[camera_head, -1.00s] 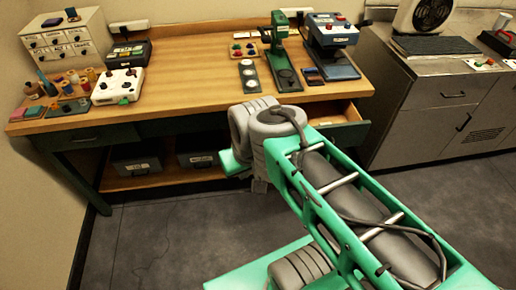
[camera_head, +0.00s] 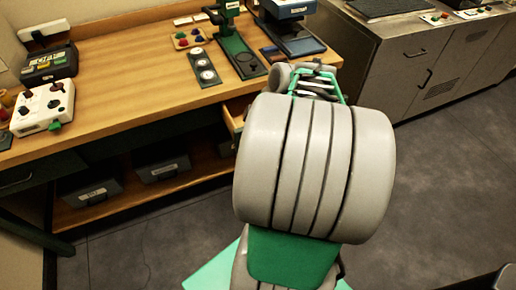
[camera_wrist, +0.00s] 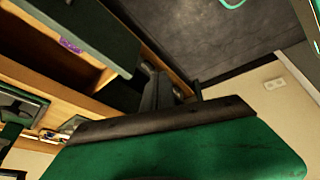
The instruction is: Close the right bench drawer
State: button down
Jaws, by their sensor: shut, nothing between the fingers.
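The right bench drawer (camera_head: 233,113) stands open under the bench top in the head view. Only a strip of its pale wooden box shows; my arm hides the rest. In the wrist view, which is steeply turned, a dark green panel (camera_wrist: 88,28) with pale wood beside it appears to be the drawer. My gripper (camera_wrist: 165,88) shows in the wrist view as dark shut fingers beyond a large green housing with a dark edge. In the head view my gripper is hidden behind my arm.
The wooden bench (camera_head: 130,65) carries a white control box (camera_head: 42,108), a green press (camera_head: 236,45) and a blue machine (camera_head: 290,30). Bins (camera_head: 163,168) sit on the lower shelf. A grey metal cabinet (camera_head: 400,70) stands at right. Floor is clear at right.

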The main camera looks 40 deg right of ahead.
jog(key=s+d+f+n+t+b, duration=0.25)
jog(key=s+d+f+n, duration=0.2)
jog(key=d, duration=0.45)
jog(key=w+a+f+p, duration=0.1)
jog(key=w+f, duration=0.7)
jog(key=w, duration=0.1)
jog(key=shift+y, duration=0.3)
jog(key=shift+f+m, duration=0.1)
jog(key=shift+m, duration=0.15)
